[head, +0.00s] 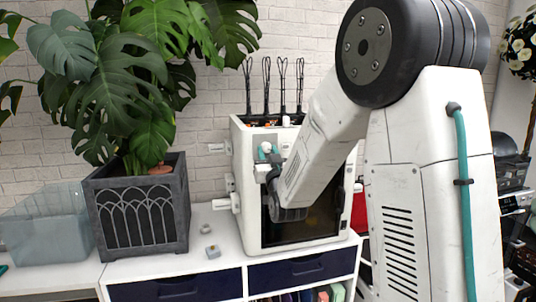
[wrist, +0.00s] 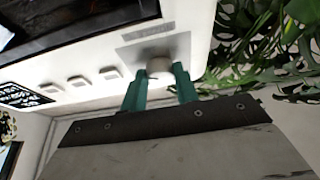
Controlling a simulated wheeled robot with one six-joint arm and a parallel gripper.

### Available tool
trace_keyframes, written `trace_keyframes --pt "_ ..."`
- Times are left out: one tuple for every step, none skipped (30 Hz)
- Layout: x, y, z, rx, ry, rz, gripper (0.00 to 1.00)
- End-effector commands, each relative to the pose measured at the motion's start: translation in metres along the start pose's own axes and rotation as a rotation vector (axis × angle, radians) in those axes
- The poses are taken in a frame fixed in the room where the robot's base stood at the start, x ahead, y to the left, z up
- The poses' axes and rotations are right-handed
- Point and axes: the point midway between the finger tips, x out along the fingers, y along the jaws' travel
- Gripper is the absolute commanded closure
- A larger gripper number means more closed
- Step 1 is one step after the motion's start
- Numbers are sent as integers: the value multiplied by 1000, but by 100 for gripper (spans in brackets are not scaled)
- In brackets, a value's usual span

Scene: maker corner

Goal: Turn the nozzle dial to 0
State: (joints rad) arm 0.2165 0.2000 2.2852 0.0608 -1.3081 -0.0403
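In the wrist view, a pale round dial (wrist: 160,67) sits on a grey plate (wrist: 139,52) on the white machine's front. The two teal fingers of my gripper (wrist: 160,84) stand one on each side of it, with no clear gap showing. In the head view, my gripper (head: 267,155) is at the upper left of the machine (head: 242,185), and the dial (head: 265,147) shows as a small white spot at the fingertips. The dial's marks and pointer are too small or hidden to read.
Several square buttons (wrist: 80,81) and a dark grille (wrist: 20,96) lie along the panel. A dark planter (head: 141,215) with a large plant and a clear bin (head: 45,225) stand to the left. Small grey blocks (head: 213,251) lie on the white cabinet top (head: 190,262).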

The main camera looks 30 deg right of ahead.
Motion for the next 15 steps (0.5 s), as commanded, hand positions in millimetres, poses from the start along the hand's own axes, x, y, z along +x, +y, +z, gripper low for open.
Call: trace_keyframes --pt "0 0 0 0 0 0 90" --pt "0 0 0 0 0 0 93" --pt "0 0 0 0 0 0 93" --pt "0 0 0 0 0 0 93" --pt "0 0 0 0 0 0 93" --pt "0 0 0 -1 0 -1 93" --pt "0 0 0 -3 0 -1 93" --pt "0 0 0 -5 0 -2 93" --pt "0 0 0 -10 0 -4 93" --pt "0 0 0 -15 0 -6 93" --pt "0 1 0 -21 0 -8 93" --pt "0 1 0 -32 0 -12 93" --pt "0 1 0 -43 0 -17 93" --pt "0 1 0 -55 0 -22 93" --pt "0 2 0 -71 0 -29 93"
